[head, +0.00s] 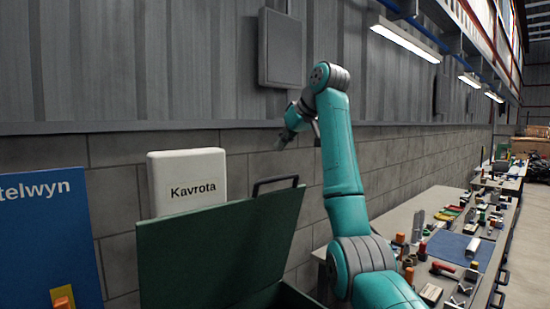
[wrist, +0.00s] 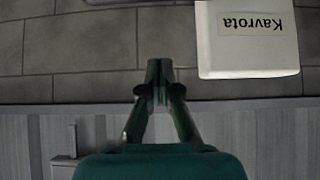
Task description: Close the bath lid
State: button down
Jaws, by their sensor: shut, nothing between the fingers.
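The bath lid (head: 220,250) is a dark green panel standing raised and tilted in the head view. A black handle (head: 275,183) is fixed at its top edge. A small part of the green bath (head: 292,298) shows below the lid at the bottom edge; its inside is hidden. My gripper (head: 284,141) is above the lid handle in the picture, apart from it, in front of the wall. In the wrist view my gripper (wrist: 160,84) has its fingers together with nothing between them. The lid does not show in the wrist view.
A white box marked Kavrota (head: 187,180) stands behind the lid; it appears upside down in the wrist view (wrist: 247,50). A blue panel (head: 50,235) is at left. A workbench (head: 425,205) with tools runs along the wall at right. A grey box (head: 281,47) hangs above.

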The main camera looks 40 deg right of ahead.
jog(key=shift+w+f, duration=0.5)
jog(key=shift+f, duration=0.9)
jog(key=shift+w+f, duration=0.5)
jog(key=shift+f, duration=0.85)
jog(key=shift+w+f, duration=0.5)
jog(key=shift+f, duration=0.9)
